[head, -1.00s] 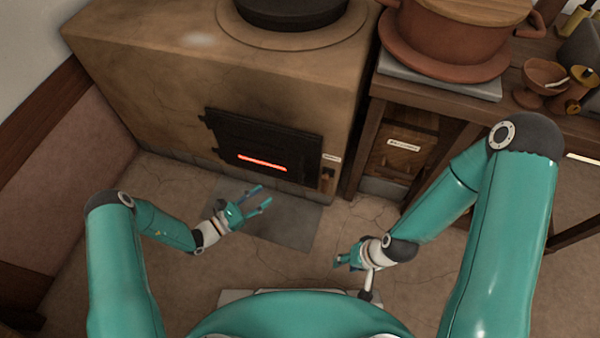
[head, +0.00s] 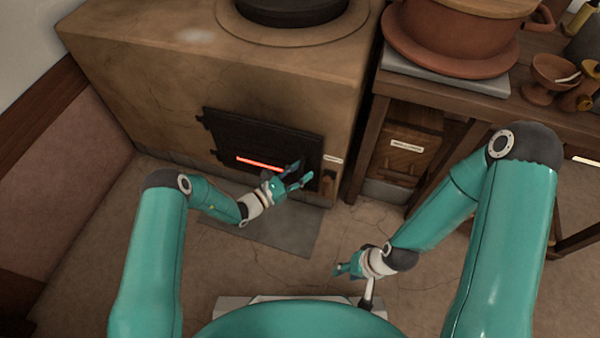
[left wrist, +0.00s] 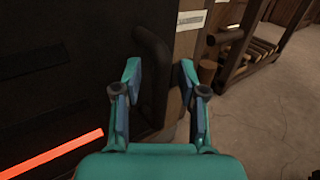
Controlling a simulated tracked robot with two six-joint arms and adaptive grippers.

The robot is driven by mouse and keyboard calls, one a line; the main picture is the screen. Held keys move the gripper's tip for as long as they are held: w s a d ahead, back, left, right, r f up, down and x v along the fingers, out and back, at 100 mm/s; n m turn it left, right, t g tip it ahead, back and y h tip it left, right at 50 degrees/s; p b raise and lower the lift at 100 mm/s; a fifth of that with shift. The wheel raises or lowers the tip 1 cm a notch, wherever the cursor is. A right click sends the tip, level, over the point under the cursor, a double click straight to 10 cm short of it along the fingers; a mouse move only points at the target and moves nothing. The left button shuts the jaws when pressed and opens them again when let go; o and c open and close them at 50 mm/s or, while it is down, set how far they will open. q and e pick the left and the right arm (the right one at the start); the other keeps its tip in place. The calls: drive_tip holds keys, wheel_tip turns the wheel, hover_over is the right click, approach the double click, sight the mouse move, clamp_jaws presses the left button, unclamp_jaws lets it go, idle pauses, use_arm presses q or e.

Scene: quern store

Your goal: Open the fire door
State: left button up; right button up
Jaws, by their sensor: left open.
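The fire door (head: 235,132) is a dark panel in the front of the clay stove and looks shut. A glowing red slot (head: 258,163) runs along its lower part; it also shows in the left wrist view (left wrist: 50,155). A dark upright bar handle (left wrist: 152,70) is near the door's right edge. My left gripper (head: 300,174) is open in front of that edge. In the left wrist view its fingers (left wrist: 160,82) appear on either side of the handle; I cannot tell whether they touch it. My right gripper (head: 345,269) is low over the floor, its jaws unclear.
The stove (head: 150,85) has a dark pan (head: 290,8) on top. A small label (head: 333,159) is right of the door. A wooden table (head: 375,115) stands at the right with a clay pot (head: 455,40). A grey floor plate (head: 290,232) lies before the stove; nearby floor is clear.

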use_arm(q)
clamp_jaws()
idle(0.4)
